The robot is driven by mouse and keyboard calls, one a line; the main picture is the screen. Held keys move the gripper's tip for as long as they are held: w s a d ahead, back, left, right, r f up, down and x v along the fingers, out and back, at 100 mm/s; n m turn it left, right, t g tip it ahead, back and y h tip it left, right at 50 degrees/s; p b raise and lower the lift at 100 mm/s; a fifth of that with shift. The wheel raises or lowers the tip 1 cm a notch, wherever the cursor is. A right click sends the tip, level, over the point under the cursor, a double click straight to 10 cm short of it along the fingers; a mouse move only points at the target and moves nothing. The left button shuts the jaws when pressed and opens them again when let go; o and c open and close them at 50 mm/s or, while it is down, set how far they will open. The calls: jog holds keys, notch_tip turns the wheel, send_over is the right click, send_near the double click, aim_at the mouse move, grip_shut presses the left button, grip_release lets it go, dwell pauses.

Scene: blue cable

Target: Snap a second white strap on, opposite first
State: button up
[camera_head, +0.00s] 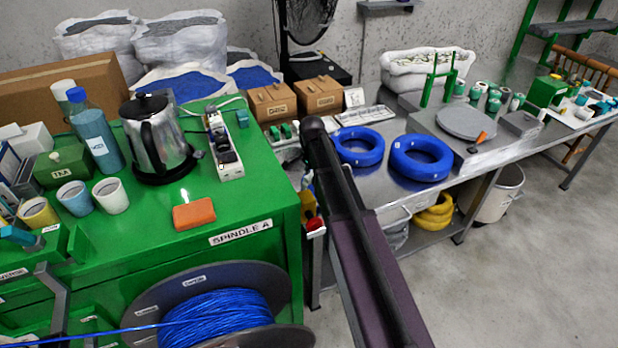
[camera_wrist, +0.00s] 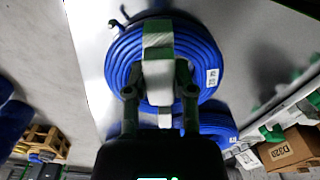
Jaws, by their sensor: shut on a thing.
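In the wrist view, my gripper (camera_wrist: 159,92) is shut on a white strap (camera_wrist: 158,72), which lies across the near side of a blue cable coil (camera_wrist: 122,62). A dark green piece (camera_wrist: 158,28) shows at the strap's far end. I cannot tell whether the strap is closed around the cable. A white tag with print (camera_wrist: 212,77) sits on the coil's right side. In the head view, two blue coils lie on the metal bench, a left one (camera_head: 345,154) and a right one (camera_head: 418,170). My gripper is hidden there.
A second blue coil (camera_wrist: 213,118) lies close by in the wrist view. A grey plate with a round disc (camera_head: 466,122) stands right of the coils. A green cabinet (camera_head: 260,200) with a blue cable spool (camera_head: 225,318) stands at left. Boxes (camera_head: 318,95) stand behind.

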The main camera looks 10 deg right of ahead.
aim_at(311, 187)
jog(key=shift+f+b, duration=0.5)
jog(key=shift+f, duration=0.2)
jog(key=shift+w+f+b, duration=0.1)
jog(key=shift+f+b, duration=1.6)
dwell(1.8)
jog(key=o, duration=1)
jog(key=shift+r, duration=0.1)
jog(key=shift+r+p, duration=3.45)
jog(key=shift+p, duration=0.1)
